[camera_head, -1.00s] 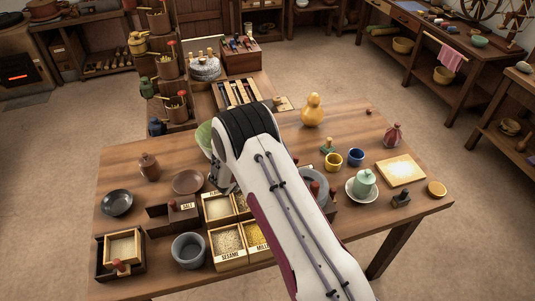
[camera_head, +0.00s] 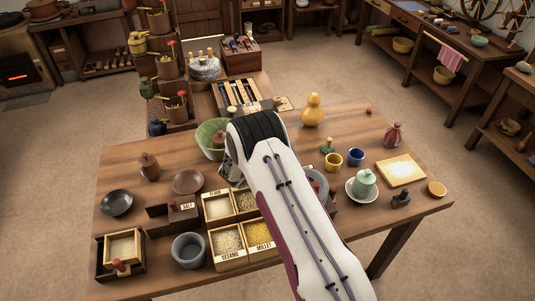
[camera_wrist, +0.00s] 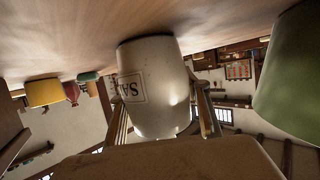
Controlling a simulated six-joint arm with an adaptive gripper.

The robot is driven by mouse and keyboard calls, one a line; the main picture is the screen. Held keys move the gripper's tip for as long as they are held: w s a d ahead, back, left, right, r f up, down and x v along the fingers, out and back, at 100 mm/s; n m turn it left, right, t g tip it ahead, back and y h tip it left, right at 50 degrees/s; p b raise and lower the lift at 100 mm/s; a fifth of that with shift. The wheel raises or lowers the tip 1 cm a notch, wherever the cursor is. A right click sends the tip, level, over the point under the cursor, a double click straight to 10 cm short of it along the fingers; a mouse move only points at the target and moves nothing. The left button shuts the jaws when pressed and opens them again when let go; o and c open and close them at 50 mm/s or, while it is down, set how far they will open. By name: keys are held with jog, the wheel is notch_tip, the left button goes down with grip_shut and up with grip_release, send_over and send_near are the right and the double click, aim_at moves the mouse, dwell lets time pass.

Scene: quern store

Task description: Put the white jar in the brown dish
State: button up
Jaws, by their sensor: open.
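The white jar (camera_wrist: 153,72), with part of a dark label showing, fills the middle of the wrist view and appears upside down there. My gripper (camera_wrist: 160,102) is open, with one finger on each side of the jar; I cannot tell whether they touch it. In the head view my arm hides the jar, and only part of my gripper (camera_head: 231,174) shows beside the green bowl. The brown dish (camera_head: 187,181) lies on the table left of my gripper, and looks empty.
A green bowl (camera_head: 209,150) stands close by; a green surface (camera_wrist: 292,75) shows at the right of the wrist view. Labelled grain boxes (camera_head: 228,242) and a grey pot (camera_head: 188,251) are in front. A brown bottle (camera_head: 149,167) and dark bowl (camera_head: 116,204) stand left of the dish.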

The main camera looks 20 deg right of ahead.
grip_shut()
jog(key=shift+r, duration=0.1)
dwell(0.4)
notch_tip(320, 180, up, 10)
dwell(0.7)
dwell(0.5)
